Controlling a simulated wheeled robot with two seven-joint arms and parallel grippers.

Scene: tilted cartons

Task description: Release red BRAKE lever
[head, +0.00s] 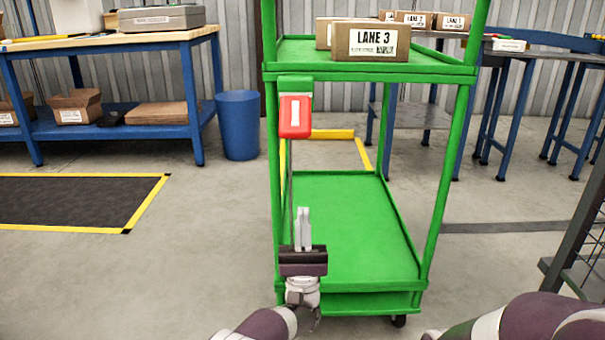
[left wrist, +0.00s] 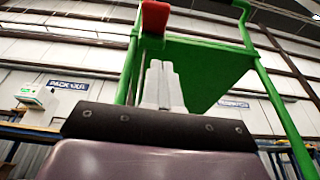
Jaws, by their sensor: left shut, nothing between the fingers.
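The red brake lever (head: 295,117) with a white label sits on the left front post of the green cart (head: 370,75), just under the top shelf. It also shows at the top of the left wrist view (left wrist: 155,17), above my fingers. My left gripper (head: 302,228) is shut and empty. It points up, below the lever and apart from it, in front of the cart's lower shelf. Its fingers also show in the left wrist view (left wrist: 162,85). My right gripper is not in view; only part of my right arm shows at the lower right.
A LANE 3 carton (head: 372,40) stands on the cart's top shelf. A blue bin (head: 237,125) and a blue workbench (head: 120,130) stand to the left. Blue-legged tables (head: 500,100) stand behind right. A dark mesh frame (head: 575,250) is at the right edge.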

